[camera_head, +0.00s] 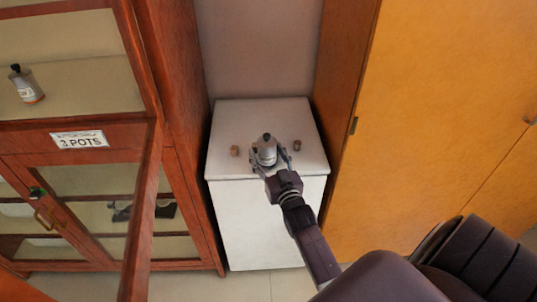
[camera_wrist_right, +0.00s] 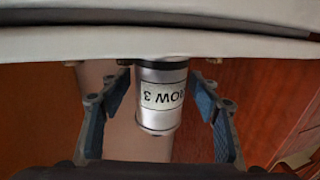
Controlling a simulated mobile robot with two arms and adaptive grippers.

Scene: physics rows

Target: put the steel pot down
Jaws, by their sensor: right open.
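The steel pot (camera_head: 266,152) is a small silvery can with a dark top. It stands upright on the white cabinet (camera_head: 228,116) in the head view. My right gripper (camera_head: 270,163) reaches it from the front, with its fingers open on either side. In the right wrist view the pot (camera_wrist_right: 158,112) shows between the spread fingers, with a label reading ROW 3 upside down. A gap shows on both sides between finger pads and pot. My left gripper is not in view.
Two small brown pieces (camera_head: 235,151) (camera_head: 297,145) lie on the white top, left and right of the pot. A wooden glazed cupboard (camera_head: 182,170) with a sign (camera_head: 79,139) reading 3.POTS is at left, holding a similar can (camera_head: 26,85). An orange-yellow wardrobe (camera_head: 430,110) stands at right.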

